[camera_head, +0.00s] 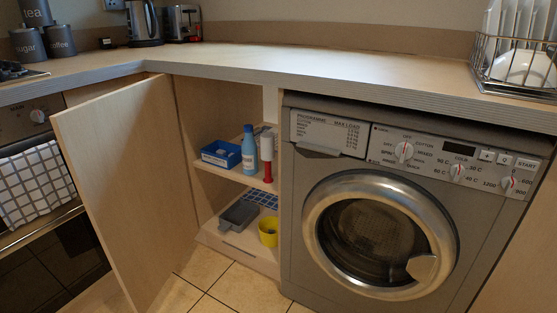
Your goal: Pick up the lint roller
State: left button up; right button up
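The lint roller (265,143) is in the open cupboard left of the washing machine, at the right end of the upper shelf. Its white roll is at the top and its red handle points down at the shelf's front edge. I cannot tell whether it stands upright or lies with the handle toward me. A blue bottle (249,152) stands just left of it. Neither of my grippers is in view.
The cupboard door (120,180) stands open on the left. A blue box (221,154) is on the upper shelf (236,173). Below are a grey tray (238,216), a blue grid-like item (262,199) and a yellow cup (268,232). The washing machine (400,210) borders the right side.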

aim_at(267, 179)
jog(key=k, duration=0.6)
jog(key=u, duration=0.6)
jog(key=i, duration=1.35)
jog(key=u, duration=0.25)
